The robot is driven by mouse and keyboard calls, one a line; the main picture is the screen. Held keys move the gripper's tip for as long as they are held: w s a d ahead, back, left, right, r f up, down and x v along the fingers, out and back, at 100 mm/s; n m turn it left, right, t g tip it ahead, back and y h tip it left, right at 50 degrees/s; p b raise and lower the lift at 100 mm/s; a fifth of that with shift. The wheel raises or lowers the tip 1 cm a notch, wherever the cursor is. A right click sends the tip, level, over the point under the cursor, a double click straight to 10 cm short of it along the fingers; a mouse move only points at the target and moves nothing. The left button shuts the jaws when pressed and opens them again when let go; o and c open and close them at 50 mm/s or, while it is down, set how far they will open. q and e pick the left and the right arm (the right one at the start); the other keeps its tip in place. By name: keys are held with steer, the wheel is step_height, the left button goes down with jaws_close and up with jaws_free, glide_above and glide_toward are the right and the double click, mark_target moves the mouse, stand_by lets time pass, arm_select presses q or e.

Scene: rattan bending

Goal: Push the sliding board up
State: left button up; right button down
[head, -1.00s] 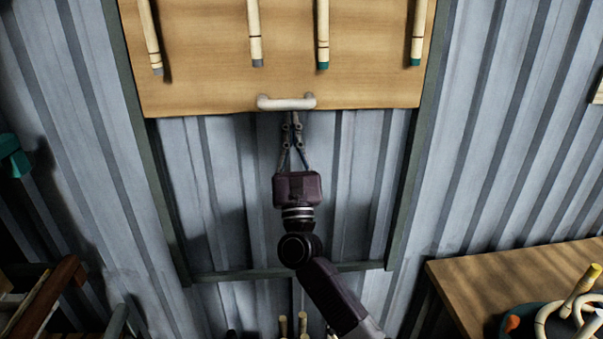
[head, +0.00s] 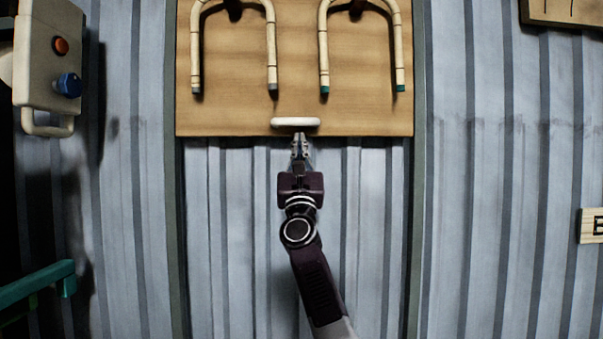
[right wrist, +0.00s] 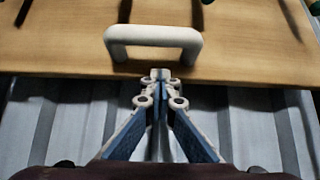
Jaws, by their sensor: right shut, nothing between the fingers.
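The sliding board (head: 296,100) is a light wooden panel set between two dark vertical rails on a corrugated wall. A white handle (head: 296,122) is fixed near its bottom edge. My right gripper (head: 300,138) is shut and empty just under the handle, at the board's bottom edge. In the right wrist view, the closed fingertips (right wrist: 160,75) are at the lower edge of the board (right wrist: 60,50), below the white handle (right wrist: 152,37). I cannot tell whether they touch the board. My left gripper is not in view.
Two bent rattan pieces (head: 270,50) (head: 324,50) hang on the board. A control box (head: 45,60) with red and blue knobs is on the left wall. A teal bar (head: 40,283) is at lower left. A wooden sign (head: 592,226) is at right. The wall below the board is bare.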

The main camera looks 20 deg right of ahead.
mark_target(299, 115)
step_height(299, 115, up, 6)
steer(key=shift+f+p, duration=0.1)
steer(key=shift+p, duration=1.05)
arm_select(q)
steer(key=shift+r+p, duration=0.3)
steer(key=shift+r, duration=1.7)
arm_select(e)
steer(key=shift+r, duration=0.65)
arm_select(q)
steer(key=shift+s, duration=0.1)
arm_select(e)
steer(key=shift+w+f, duration=0.1)
